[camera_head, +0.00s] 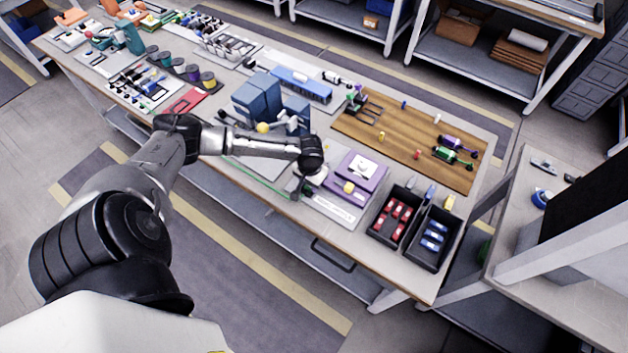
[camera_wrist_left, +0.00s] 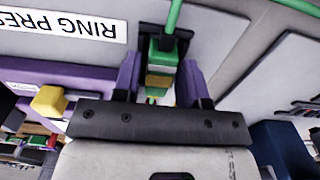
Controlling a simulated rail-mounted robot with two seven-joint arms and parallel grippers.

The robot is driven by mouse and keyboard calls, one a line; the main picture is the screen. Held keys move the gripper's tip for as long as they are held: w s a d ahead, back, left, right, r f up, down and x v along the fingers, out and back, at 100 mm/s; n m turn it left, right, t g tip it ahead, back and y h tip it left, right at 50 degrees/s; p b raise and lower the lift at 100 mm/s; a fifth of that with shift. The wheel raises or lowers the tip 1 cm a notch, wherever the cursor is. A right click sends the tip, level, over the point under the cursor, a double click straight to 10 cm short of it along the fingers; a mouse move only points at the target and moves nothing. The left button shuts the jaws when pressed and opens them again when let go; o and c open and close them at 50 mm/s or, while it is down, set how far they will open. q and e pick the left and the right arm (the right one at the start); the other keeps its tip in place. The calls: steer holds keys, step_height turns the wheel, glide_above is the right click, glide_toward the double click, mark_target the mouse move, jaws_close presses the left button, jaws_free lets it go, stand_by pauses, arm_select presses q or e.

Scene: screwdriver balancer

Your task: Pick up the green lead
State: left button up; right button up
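The green lead (camera_head: 262,182) runs along the front of the long bench in the head view. In the left wrist view its green cable (camera_wrist_left: 175,14) rises from a green plug end with a yellow band (camera_wrist_left: 161,62). My left gripper (camera_wrist_left: 164,78) points down at the bench, one finger on each side of the plug. The fingers look spread, with narrow gaps beside the plug. In the head view my wrist hides most of the fingers and the plug. My right gripper is in neither view.
A purple fixture (camera_head: 362,181) with a yellow block (camera_head: 349,187) stands just right of my left gripper. A labelled plate (camera_wrist_left: 62,28) lies close by. Blue bins (camera_head: 258,97) stand behind my forearm. Black trays (camera_head: 414,262) hold red and blue parts.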

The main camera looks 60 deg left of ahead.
arm_select(q)
steer(key=c, duration=0.6)
steer(key=shift+r, duration=0.15)
